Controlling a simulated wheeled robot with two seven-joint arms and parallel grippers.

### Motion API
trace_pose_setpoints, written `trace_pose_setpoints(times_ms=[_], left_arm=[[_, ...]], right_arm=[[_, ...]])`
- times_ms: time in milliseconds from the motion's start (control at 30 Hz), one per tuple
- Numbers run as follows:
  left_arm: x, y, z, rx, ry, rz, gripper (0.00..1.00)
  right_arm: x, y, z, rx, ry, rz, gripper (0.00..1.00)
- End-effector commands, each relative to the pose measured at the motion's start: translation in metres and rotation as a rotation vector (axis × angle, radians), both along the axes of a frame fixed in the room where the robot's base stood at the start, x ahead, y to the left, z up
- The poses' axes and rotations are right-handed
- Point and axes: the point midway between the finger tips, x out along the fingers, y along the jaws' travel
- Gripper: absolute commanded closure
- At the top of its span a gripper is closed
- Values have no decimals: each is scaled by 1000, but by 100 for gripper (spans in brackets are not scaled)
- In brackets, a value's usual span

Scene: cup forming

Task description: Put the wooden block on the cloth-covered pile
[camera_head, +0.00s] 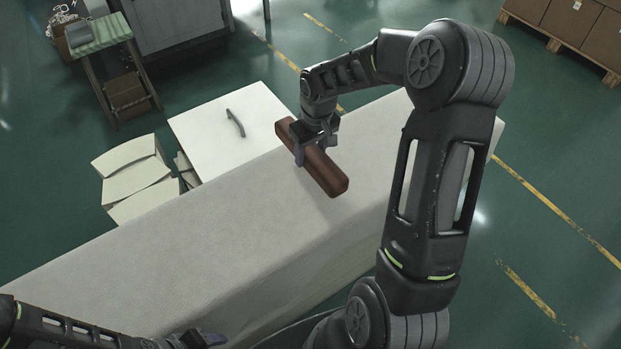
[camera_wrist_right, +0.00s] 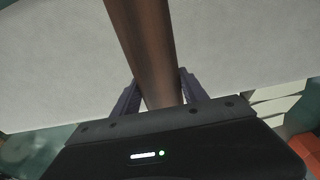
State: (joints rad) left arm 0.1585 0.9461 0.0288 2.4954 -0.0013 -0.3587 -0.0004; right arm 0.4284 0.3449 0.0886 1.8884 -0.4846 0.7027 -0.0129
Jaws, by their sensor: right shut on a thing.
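The wooden block (camera_head: 324,171) is a long reddish-brown bar. My right gripper (camera_head: 314,151) is shut across it, and its fingers sit on both sides of the block (camera_wrist_right: 150,55) in the right wrist view. The cloth-covered pile (camera_head: 190,262) is a long pale block-like shape running diagonally across the head view. The held block shows over the pile's far edge; I cannot tell whether it touches the cloth. The pale cloth (camera_wrist_right: 240,50) also shows behind the block in the wrist view. My left gripper (camera_head: 205,339) is low at the bottom edge, partly cut off.
A white panel with a dark handle (camera_head: 225,128) lies just beyond the pile. Stacks of pale sheets (camera_head: 135,172) are on the green floor to its left. A small wooden stand (camera_head: 115,70) and a grey cabinet (camera_head: 175,25) are at the back. Brown boxes (camera_head: 575,25) sit top right.

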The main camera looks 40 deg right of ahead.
Motion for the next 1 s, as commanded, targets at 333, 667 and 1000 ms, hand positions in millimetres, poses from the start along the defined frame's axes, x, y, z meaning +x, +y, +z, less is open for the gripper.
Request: trace_pose_setpoints(times_ms=[333, 667, 1000], left_arm=[[0, 0, -1, 0, 0, 0, 46], [0, 0, -1, 0, 0, 0, 46], [0, 0, -2, 0, 0, 0, 46]], right_arm=[[0, 0, -50, 0, 0, -1, 100], [0, 0, -52, -1, -1, -1, 100], [0, 0, -87, 0, 0, 0, 100]])
